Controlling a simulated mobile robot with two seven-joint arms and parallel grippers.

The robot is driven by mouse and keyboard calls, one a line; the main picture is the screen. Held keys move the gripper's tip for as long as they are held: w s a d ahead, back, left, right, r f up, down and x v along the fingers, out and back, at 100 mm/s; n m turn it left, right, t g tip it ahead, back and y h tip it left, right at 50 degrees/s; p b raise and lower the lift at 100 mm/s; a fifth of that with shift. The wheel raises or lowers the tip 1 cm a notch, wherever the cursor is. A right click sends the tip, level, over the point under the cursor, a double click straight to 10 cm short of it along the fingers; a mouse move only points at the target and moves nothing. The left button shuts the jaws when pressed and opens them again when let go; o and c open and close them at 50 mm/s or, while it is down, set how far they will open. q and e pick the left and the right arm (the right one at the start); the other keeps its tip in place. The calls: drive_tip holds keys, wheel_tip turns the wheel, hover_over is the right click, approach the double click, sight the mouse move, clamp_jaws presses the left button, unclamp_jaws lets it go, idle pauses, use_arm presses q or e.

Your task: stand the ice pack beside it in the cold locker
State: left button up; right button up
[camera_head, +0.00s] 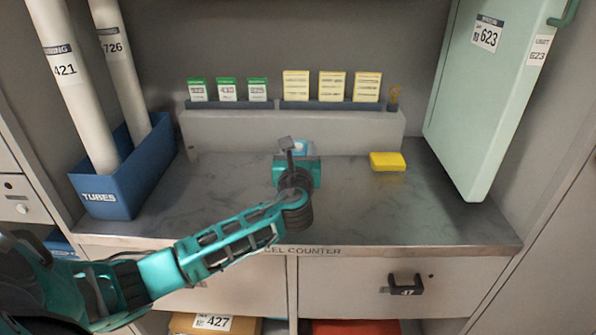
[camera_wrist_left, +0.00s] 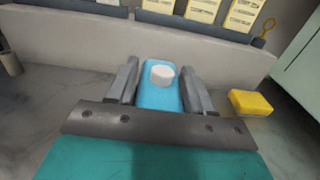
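A light blue pack with a white cap (camera_wrist_left: 160,98), which looks like the ice pack, lies between the two fingers of my left gripper (camera_wrist_left: 160,82) in the left wrist view. The fingers are close along both its sides; whether they press on it is unclear. In the head view my left gripper (camera_head: 297,150) is over the back middle of the counter, in front of the low grey ledge, and mostly hides the blue pack (camera_head: 301,146). My right gripper is not in view. I see no thing clearly marked as the cold locker.
A yellow block (camera_head: 387,161) lies on the grey counter (camera_head: 400,205) to the right. A blue bin (camera_head: 118,180) with tall tubes stands left. A pale green panel (camera_head: 490,100) marked 623 stands right. Small cards line the ledge (camera_head: 350,130). The counter's right front is clear.

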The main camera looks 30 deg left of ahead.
use_arm(q)
clamp_jaws()
idle(0.5)
